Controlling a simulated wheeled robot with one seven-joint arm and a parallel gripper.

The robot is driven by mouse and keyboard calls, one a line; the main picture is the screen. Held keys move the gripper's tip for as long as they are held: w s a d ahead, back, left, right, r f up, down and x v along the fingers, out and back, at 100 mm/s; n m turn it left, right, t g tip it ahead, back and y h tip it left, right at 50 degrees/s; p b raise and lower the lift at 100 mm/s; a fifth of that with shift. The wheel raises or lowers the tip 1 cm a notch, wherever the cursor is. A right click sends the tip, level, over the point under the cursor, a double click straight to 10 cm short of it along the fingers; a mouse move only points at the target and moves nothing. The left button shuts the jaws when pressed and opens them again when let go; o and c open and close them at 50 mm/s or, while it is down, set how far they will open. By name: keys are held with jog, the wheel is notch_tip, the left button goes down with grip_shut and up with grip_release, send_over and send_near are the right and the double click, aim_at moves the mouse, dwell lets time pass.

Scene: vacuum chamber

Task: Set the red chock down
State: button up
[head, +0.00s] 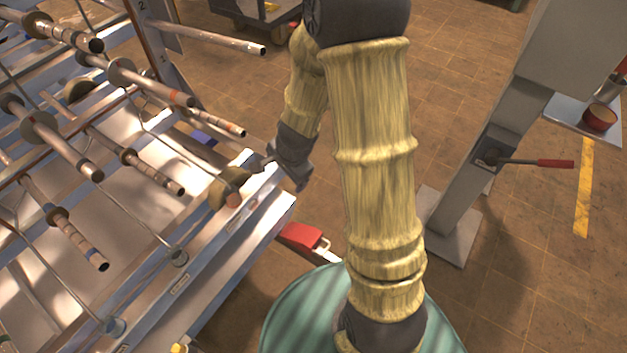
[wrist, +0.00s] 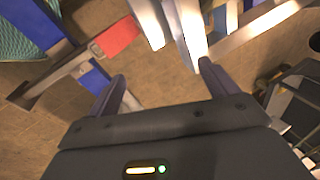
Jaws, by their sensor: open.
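My gripper (head: 291,164) hangs beside the rack's near right corner. In the wrist view my gripper (wrist: 162,70) is open, with its two fingers well apart and nothing between them. A red block (head: 300,236) shows low by the rack's corner, next to my teal base. The red block (wrist: 118,38) also appears in the wrist view, beyond the left finger and apart from it, at the end of a grey bar. I cannot tell for certain whether this is the red chock or a red part of the rack. No other chock-like piece is clear.
A metal rack (head: 240,215) with rods and discs fills the left. A grey post (head: 470,170) with a red-handled lever (head: 555,163) stands at right. A red bowl (head: 598,118) sits on a small shelf. The brown tiled floor between is clear.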

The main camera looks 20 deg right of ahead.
jog(key=s+d+r+n+g+h, duration=0.1)
jog(key=s+d+r+n, duration=0.1)
jog(key=s+r+n, duration=0.7)
jog(key=s+n, duration=0.3)
jog(key=n, duration=0.1)
jog(key=shift+d+r, duration=0.4)
